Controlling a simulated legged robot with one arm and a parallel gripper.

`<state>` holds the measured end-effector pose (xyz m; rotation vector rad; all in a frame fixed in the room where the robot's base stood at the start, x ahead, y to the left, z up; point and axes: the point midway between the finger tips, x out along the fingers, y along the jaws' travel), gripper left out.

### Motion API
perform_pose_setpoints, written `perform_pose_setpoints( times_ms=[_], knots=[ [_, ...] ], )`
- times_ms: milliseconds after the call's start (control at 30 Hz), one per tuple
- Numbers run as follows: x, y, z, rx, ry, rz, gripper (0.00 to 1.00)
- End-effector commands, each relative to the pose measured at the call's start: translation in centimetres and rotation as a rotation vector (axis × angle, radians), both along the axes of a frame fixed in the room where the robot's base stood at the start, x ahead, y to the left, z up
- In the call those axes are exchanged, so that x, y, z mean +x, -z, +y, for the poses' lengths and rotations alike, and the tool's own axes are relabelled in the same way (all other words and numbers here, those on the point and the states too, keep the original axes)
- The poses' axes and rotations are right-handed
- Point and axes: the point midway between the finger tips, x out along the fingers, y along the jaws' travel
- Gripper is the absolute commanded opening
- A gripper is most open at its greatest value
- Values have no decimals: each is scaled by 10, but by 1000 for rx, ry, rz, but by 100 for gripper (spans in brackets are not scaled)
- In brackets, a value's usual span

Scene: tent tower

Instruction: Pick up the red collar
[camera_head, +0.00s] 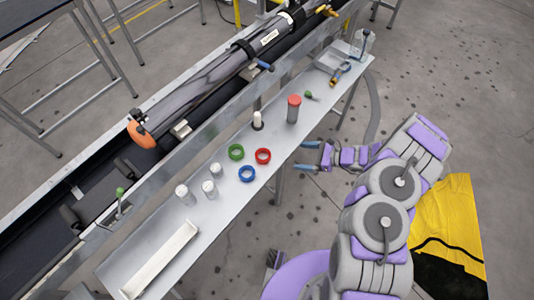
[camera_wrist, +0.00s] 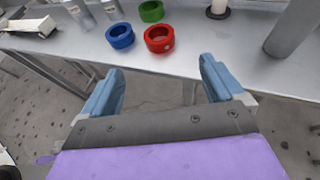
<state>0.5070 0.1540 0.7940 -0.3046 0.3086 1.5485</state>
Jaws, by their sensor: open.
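The red collar (camera_head: 263,156) is a short ring lying flat on the metal shelf (camera_head: 225,205), close to its front edge. A blue ring (camera_head: 247,174) and a green ring (camera_head: 236,152) lie beside it. The red collar also shows in the wrist view (camera_wrist: 159,39), ahead of my fingers and between their lines. My gripper (camera_head: 312,156) is open and empty, with its blue fingers wide apart. It is off the front edge of the shelf, to the right of the collar and apart from it. In the wrist view my gripper (camera_wrist: 162,85) has only floor between its fingertips.
A red-capped grey cylinder (camera_head: 293,109) and a white post on a dark base (camera_head: 257,121) stand right of the rings. Several white-topped jars (camera_head: 209,188) and a white tray (camera_head: 160,262) are to the left. A bottle (camera_head: 362,42) stands at the far end.

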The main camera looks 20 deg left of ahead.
Motion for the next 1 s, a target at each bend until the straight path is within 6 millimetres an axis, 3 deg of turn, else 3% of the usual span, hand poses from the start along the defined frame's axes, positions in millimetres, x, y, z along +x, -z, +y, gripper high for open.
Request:
perform_pose_setpoints(
  times_ms=[500,767,1000],
  knots=[
    [-1,39,90,1,-8,0,95],
    [-1,45,107,2,-5,-2,95],
    [-3,65,133,1,-6,-1,95]
  ],
)
